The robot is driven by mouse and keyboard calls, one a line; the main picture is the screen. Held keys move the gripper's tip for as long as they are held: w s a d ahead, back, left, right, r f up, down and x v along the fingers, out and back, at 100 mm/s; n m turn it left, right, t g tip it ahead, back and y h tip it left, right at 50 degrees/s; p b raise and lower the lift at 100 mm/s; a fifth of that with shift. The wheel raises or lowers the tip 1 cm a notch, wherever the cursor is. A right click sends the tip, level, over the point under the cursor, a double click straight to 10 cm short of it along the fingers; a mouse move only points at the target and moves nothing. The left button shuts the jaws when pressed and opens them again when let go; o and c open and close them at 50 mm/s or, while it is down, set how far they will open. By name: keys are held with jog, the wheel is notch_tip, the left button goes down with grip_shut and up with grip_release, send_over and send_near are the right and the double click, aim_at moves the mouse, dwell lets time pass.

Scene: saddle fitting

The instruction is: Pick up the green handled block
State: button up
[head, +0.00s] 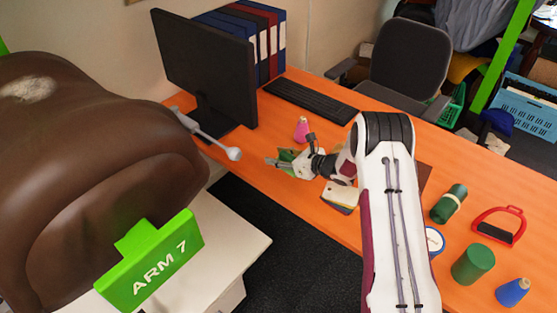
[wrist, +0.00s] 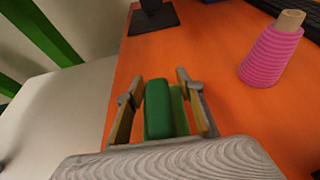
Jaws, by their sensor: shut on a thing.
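The green handled block (wrist: 157,110) sits between the two fingers of my gripper (wrist: 158,92) in the wrist view, and the fingers are shut on it. In the head view my gripper (head: 283,162) is over the orange table, left of my forearm. A small part of the green block (head: 288,155) shows there beside the fingers. The handle is not clearly visible. I cannot tell whether the block touches the table.
A pink thread cone (head: 302,130) stands just behind my gripper. The monitor (head: 205,70) and keyboard (head: 310,100) are farther back. Green cylinders (head: 473,264), a blue cone (head: 512,292) and a red stirrup (head: 499,222) are at right. A brown saddle (head: 90,150) is at left.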

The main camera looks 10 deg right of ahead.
jog(key=shift+r, duration=4)
